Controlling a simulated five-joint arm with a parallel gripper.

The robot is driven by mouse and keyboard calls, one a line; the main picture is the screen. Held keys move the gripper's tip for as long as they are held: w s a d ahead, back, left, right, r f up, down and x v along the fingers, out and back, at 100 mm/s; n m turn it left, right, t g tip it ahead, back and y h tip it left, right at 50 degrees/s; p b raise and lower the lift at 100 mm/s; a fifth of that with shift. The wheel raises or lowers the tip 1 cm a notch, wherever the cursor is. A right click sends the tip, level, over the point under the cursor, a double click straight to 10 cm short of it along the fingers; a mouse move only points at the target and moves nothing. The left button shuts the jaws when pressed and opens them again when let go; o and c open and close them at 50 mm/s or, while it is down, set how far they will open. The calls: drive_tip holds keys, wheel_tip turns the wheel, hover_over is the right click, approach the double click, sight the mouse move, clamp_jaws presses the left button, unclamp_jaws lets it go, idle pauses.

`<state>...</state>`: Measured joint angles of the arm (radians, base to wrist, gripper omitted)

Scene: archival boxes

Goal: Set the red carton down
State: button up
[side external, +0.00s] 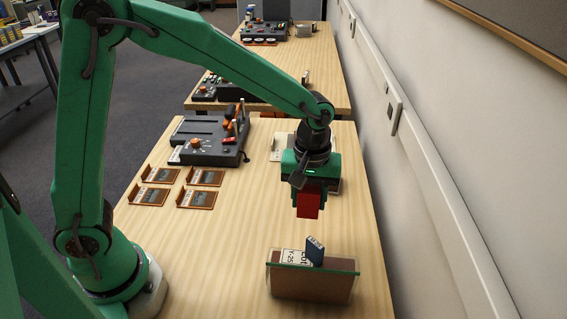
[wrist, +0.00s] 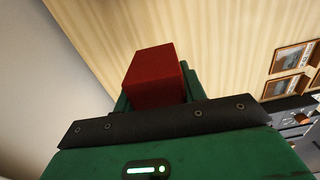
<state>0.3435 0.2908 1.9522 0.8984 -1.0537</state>
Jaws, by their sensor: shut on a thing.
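The red carton (side external: 308,205) is a small red block held at the end of my gripper (side external: 308,192). In the side external view it hangs above the wooden table, apart from the surface. In the wrist view the red carton (wrist: 153,78) sits between the green fingers of my gripper (wrist: 155,92), which is shut on it. The fingertips are mostly hidden behind the carton and the dark wrist bar.
A brown box (side external: 312,283) with a green rim, a white label and a dark blue item stands at the table's near end. Several orange-brown trays (side external: 152,197) and a dark device (side external: 208,140) lie left. Bare wood (side external: 225,235) is between. A wall is at right.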

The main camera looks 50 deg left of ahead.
drive_tip(key=shift+n, duration=0.4)
drive_tip(key=s+d, duration=0.2)
drive_tip(key=d, duration=0.1)
drive_tip(key=s+d, duration=0.1)
drive_tip(key=shift+d+r, duration=0.1)
drive_tip(key=shift+d, duration=0.2)
hover_over(310, 221)
wheel_tip(310, 221, down, 7)
drive_tip(key=shift+f, duration=2.05)
drive_tip(key=shift+f, duration=0.15)
drive_tip(key=o, duration=1)
wheel_tip(310, 221, up, 12)
drive_tip(key=shift+r, duration=0.2)
